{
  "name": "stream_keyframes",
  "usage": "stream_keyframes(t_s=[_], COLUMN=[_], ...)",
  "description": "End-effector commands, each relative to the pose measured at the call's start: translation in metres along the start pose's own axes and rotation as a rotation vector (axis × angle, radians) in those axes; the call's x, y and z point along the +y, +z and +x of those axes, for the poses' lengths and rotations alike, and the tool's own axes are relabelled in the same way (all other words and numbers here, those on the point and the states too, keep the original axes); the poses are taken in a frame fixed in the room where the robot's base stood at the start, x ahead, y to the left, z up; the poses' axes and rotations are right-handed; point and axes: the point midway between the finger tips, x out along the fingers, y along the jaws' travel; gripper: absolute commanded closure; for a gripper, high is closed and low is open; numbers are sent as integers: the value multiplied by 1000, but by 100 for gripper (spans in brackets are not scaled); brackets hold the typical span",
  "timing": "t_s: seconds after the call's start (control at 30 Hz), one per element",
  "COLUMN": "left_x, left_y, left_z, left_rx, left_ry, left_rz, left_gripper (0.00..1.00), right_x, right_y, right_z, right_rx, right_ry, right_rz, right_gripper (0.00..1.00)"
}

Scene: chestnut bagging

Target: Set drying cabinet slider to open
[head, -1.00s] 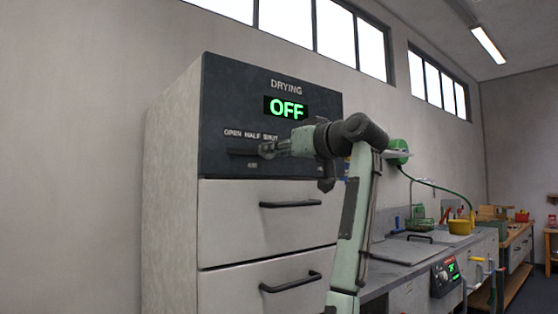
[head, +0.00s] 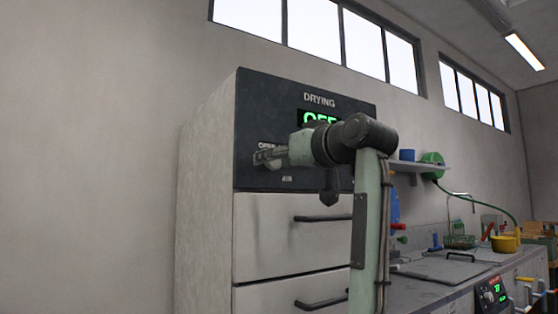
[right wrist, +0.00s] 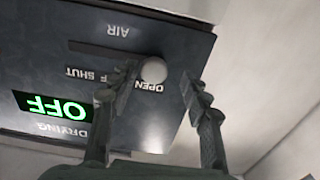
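The drying cabinet's dark panel (head: 262,105) carries a green OFF display, partly covered by my arm in the head view. In the right wrist view the panel is upside down, with the OFF display (right wrist: 52,107) at left. The round grey slider knob (right wrist: 154,70) sits at the OPEN end of its slot (right wrist: 100,52), beside the OPEN label. My right gripper (right wrist: 159,76) is open, with one finger on each side of the knob. The finger on the SHUT side is very close to it; contact is unclear. In the head view the right gripper (head: 265,156) hides the knob. My left gripper is not in view.
White drawers with dark handles (head: 322,218) lie below the panel. Bare wall (head: 100,150) is left of the cabinet.

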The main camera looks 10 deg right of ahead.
Motion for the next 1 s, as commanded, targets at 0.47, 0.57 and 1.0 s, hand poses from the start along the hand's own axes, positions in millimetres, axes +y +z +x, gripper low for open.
stream_keyframes(t_s=[0.47, 0.57, 1.0], left_x=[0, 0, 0], left_y=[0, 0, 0], left_z=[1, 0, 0], left_rx=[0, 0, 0], left_ry=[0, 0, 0], left_rz=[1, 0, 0], left_gripper=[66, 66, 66], right_x=[3, 3, 1], right_y=[-1, -1, 0], right_z=[-34, -56, -118], right_rx=[4, 4, 0], right_ry=[6, 7, 2], right_rz=[-2, -1, 1], right_gripper=[53, 53, 53])
